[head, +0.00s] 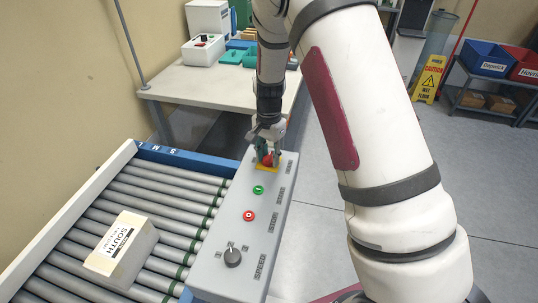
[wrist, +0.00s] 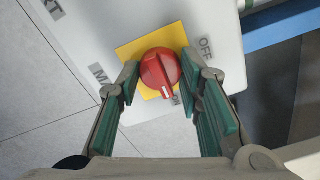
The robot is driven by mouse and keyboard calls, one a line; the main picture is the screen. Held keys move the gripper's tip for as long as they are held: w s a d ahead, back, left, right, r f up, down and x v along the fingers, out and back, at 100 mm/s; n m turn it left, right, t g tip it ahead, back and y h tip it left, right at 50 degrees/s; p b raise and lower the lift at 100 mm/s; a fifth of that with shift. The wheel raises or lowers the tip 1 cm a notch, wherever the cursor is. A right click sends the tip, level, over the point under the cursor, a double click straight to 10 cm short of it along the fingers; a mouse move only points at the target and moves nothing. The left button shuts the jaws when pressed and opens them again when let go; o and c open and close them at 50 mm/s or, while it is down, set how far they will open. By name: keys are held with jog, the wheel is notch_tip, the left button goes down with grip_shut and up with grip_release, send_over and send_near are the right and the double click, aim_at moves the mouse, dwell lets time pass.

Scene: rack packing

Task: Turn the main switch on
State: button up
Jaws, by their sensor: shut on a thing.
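The main switch is a round red knob (wrist: 160,70) on a yellow square plate (wrist: 130,52). In the head view the red knob (head: 267,159) sits at the far end of the grey control panel (head: 238,217). My gripper (wrist: 160,62) points down over it, with green-padded fingers on both sides, shut on the knob. The knob's white mark points toward the bottom of the wrist view, away from the OFF label (wrist: 205,48). Another label beside the right finger is mostly hidden. The MAIN label is partly covered by the left finger.
A roller conveyor (head: 125,203) with a labelled box (head: 120,246) lies to the left. A table (head: 190,85) stands behind.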

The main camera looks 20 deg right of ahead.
aim_at(269, 156)
jog(key=o, duration=1.2)
notch_tip(269, 156, up, 12)
jog(key=shift+f, duration=0.1)
jog(key=s+r+n+t, duration=0.2)
jog(key=s+r+n, duration=0.2)
jog(key=s+r, duration=0.5)
jog(key=s+r+n+t, duration=0.1)
jog(key=s+r+n, duration=0.3)
jog(key=s+r, duration=0.6)
jog(key=s+f+n, duration=0.1)
jog(key=s, duration=0.2)
jog(key=s+f+n+t, duration=0.1)
jog(key=s, duration=0.3)
jog(key=s+f+n, duration=0.1)
jog(key=s, duration=0.3)
jog(key=shift+s+d+t, duration=0.15)
jog(key=shift+d+t, duration=0.05)
jog(key=shift+t, duration=0.1)
